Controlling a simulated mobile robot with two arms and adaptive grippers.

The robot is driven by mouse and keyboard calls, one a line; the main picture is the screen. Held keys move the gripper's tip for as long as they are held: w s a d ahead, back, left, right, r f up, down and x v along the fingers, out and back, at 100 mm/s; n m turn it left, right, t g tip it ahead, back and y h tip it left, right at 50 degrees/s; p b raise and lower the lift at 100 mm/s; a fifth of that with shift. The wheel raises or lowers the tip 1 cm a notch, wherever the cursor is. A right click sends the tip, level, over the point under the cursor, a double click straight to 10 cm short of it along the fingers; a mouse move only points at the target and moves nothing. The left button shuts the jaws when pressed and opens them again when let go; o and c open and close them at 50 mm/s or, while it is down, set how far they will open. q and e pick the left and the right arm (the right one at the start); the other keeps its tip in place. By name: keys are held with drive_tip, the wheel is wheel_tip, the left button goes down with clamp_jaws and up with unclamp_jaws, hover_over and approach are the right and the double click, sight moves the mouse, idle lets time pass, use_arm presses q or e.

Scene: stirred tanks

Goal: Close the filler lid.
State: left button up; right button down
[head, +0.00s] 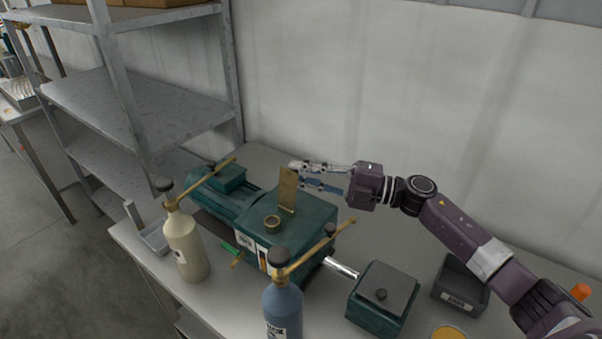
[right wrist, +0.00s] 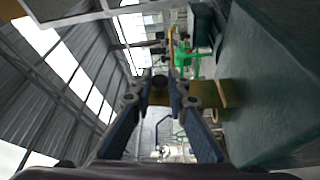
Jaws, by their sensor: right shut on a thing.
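The filler lid (head: 288,192) is a flat brass plate standing upright on top of the green gearbox housing (head: 312,213). The round brass filler opening (head: 272,221) beside it is uncovered. My right gripper (head: 296,174) reaches in from the right and is shut on the upper part of the lid. In the right wrist view the brass lid (right wrist: 206,93) runs from between the fingertips to the green housing (right wrist: 262,75) on the right. My left gripper is not in view.
A cream bottle (head: 187,244) and a blue bottle (head: 283,306) stand in front of the machine. Brass levers (head: 318,249) stick out near them. A green box (head: 383,300) and a dark bin (head: 460,283) lie to the right. Grey shelves (head: 140,104) stand at left.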

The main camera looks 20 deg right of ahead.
sight(293, 188)
drive_tip(key=shift+s+a, duration=0.1)
idle(0.3)
drive_tip(key=shift+s+a+r+n+g+h+p, duration=0.15)
drive_tip(key=shift+a+n+p, duration=0.1)
drive_tip(key=shift+n, duration=0.25)
drive_tip(key=shift+s+a+r+n+g+h+p, duration=0.15)
drive_tip(key=shift+a+n, duration=0.1)
drive_tip(key=shift+n, duration=0.25)
drive_tip(key=shift+s+a+r+n+h+p, duration=0.15)
drive_tip(key=shift+s+a+n+p, duration=0.1)
drive_tip(key=shift+a+n, duration=0.2)
drive_tip(key=shift+s+a+r+n+h+p, duration=0.1)
drive_tip(key=shift+s+a+n+h+p, duration=0.15)
drive_tip(key=shift+n, duration=0.3)
drive_tip(key=shift+s+a+f+n+g+h+p, duration=0.1)
drive_tip(key=shift+s+a+n+g+h+p, duration=0.1)
drive_tip(key=shift+s+a+n+h+p, duration=0.25)
drive_tip(key=shift+s+a+f+n+g+h+p, duration=0.15)
drive_tip(key=shift+a+n+g+p, duration=0.1)
drive_tip(key=shift+a+n, duration=0.4)
